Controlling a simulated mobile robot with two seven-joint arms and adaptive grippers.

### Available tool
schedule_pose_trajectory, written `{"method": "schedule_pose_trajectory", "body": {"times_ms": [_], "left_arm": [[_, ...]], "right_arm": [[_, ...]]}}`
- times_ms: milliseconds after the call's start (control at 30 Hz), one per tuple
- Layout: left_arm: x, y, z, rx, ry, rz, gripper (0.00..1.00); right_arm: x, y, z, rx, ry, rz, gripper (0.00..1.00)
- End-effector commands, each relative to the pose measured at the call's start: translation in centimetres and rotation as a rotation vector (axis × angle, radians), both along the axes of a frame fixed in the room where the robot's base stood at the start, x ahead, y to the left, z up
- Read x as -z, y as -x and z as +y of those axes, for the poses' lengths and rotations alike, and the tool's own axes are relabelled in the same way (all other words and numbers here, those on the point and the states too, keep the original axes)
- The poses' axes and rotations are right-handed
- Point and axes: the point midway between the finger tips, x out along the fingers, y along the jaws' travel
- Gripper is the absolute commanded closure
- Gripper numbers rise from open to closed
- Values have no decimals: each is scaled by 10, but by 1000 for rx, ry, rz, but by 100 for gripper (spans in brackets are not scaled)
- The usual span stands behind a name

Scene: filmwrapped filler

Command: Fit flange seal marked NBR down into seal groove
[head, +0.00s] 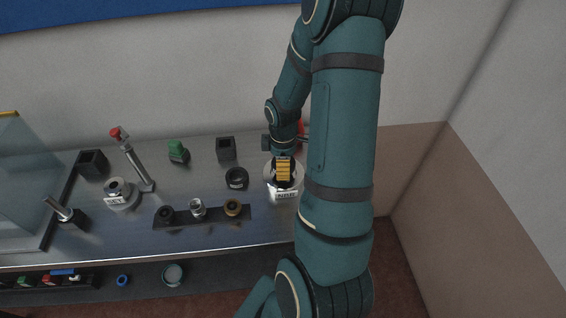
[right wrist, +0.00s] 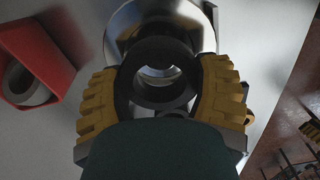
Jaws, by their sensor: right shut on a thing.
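My right gripper (head: 283,168) reaches down at the right part of the bench, and its yellow padded fingers are shut on a black ring-shaped seal. In the right wrist view the seal (right wrist: 165,88) sits between the two fingers, over a round metal flange (right wrist: 135,22). The flange (head: 270,177) also shows in the head view, with a white label on its front. I see metal through the seal's hole. The groove is hidden, and I cannot tell whether the seal touches the flange. My left gripper is not in view.
Another black ring (head: 237,178) with a pale label lies left of the flange. A dark rack (head: 180,218) holds several small round parts. A second labelled flange (head: 120,200) stands further left. A red holder (right wrist: 38,60) is beside the gripper.

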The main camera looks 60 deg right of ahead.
Motion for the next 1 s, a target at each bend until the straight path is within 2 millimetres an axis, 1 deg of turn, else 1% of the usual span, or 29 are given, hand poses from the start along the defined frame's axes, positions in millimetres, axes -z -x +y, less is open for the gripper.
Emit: {"method": "schedule_pose_trajectory", "body": {"times_ms": [533, 1000], "left_arm": [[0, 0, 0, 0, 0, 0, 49], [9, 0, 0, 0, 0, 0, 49]], "right_arm": [[1, 0, 0, 0, 0, 0, 68], [11, 0, 0, 0, 0, 0, 68]]}}
